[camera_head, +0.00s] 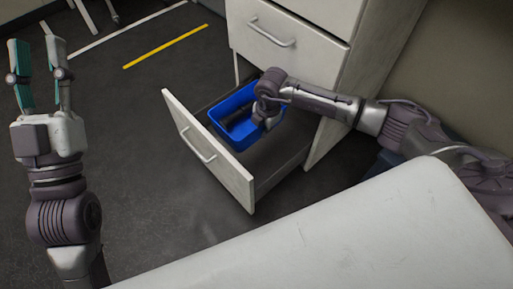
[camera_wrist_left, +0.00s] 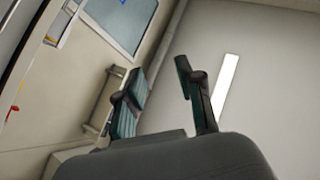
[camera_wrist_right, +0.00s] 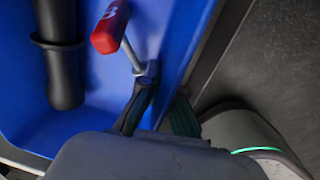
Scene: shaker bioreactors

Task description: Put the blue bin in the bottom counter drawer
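The blue bin (camera_head: 225,107) sits inside the pulled-out bottom drawer (camera_head: 208,152) of the white counter, in the head view. My right gripper (camera_head: 267,118) reaches down to the bin's right side. In the right wrist view its fingers (camera_wrist_right: 157,112) straddle the bin's wall (camera_wrist_right: 188,45), one inside and one outside, and appear closed on it. The bin holds a red-handled tool (camera_wrist_right: 110,27) and a black cylindrical object (camera_wrist_right: 62,60). My left gripper (camera_head: 38,72) is raised at the left, open and empty; its spread fingers also show in the left wrist view (camera_wrist_left: 160,90).
Closed drawers (camera_head: 275,40) are above the open one. A white tabletop (camera_head: 370,240) fills the lower right foreground. The dark floor has a yellow line (camera_head: 165,47) and a white line (camera_head: 120,32); the floor left of the drawer is clear.

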